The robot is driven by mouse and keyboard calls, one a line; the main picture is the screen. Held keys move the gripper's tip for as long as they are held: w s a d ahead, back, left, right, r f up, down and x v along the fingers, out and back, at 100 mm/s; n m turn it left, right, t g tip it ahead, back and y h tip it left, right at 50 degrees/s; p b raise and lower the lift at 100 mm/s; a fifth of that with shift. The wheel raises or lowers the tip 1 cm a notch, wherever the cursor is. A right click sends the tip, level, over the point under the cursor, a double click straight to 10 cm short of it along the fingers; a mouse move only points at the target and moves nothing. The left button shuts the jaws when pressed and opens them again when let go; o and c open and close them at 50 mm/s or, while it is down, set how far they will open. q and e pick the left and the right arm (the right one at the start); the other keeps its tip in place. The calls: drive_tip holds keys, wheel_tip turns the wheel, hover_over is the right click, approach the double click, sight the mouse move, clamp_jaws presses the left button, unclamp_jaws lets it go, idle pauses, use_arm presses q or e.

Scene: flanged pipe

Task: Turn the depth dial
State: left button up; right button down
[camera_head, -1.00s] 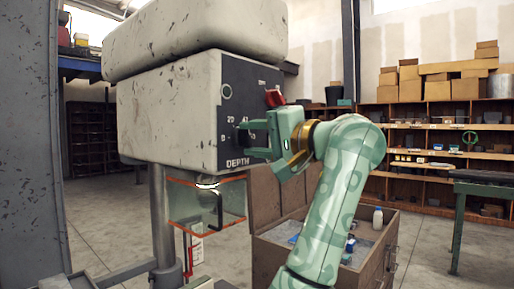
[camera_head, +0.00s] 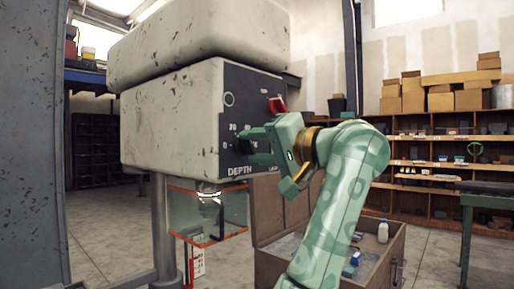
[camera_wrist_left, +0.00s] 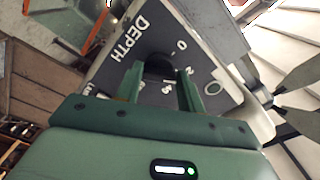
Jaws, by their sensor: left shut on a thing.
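The depth dial (camera_wrist_left: 160,66) is a dark round knob on the black panel of a large worn white machine head (camera_head: 165,115). White lettering reads DEPTH, with numbers around the knob. My left gripper (camera_head: 246,145) is at the panel, its green fingers shut on the dial. In the left wrist view its two fingers (camera_wrist_left: 160,78) sit on either side of the knob. In the head view the fingers hide most of the dial. I cannot make out which number it points to. My right gripper is not in view.
A red lever or switch (camera_head: 277,105) sticks out of the panel just above my left gripper. A clear guard with orange edges (camera_head: 207,215) hangs below the machine head. An open wooden chest (camera_head: 375,260) with small items stands at lower right, behind my arm.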

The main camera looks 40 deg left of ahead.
use_arm(q)
drive_tip(key=o, duration=0.9)
drive_tip(key=shift+w+f, duration=0.1)
drive_tip(key=shift+f, duration=0.1)
drive_tip(key=shift+o, duration=0.5)
drive_tip(key=shift+r, duration=0.1)
drive_tip(key=shift+d, duration=0.1)
drive_tip(key=s+d+p, duration=0.1)
drive_tip(key=d+p, duration=0.2)
drive_tip(key=d, duration=1.3)
drive_tip(key=shift+s, duration=0.15)
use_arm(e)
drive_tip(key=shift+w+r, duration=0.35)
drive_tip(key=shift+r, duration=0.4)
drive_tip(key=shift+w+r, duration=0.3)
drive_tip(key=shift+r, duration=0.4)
